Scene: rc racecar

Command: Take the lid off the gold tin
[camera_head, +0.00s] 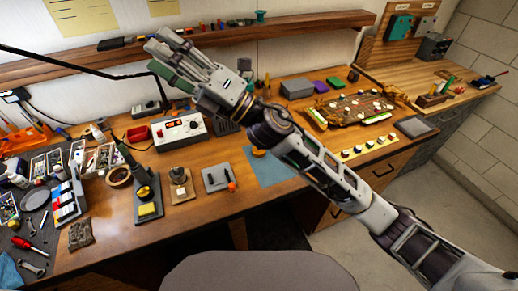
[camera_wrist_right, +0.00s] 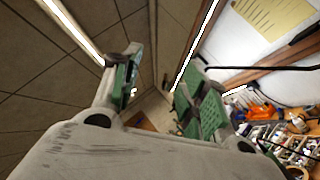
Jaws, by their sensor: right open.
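My right arm reaches in from the lower right of the head view. Its gripper (camera_head: 166,58) is raised at the upper left, in front of the wall shelf in the picture. In the right wrist view the two green-padded fingers (camera_wrist_right: 160,85) stand apart with nothing between them. I cannot pick out a gold tin with certainty. My left gripper is not in view.
The wooden bench (camera_head: 215,222) holds a soldering station (camera_head: 182,129), an iron stand (camera_head: 146,205), a blue mat (camera_head: 270,168) and a circuit board (camera_head: 355,108). Tools and part boxes crowd the left. The wall shelf (camera_head: 290,30) runs behind. Bare wood shows along the front.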

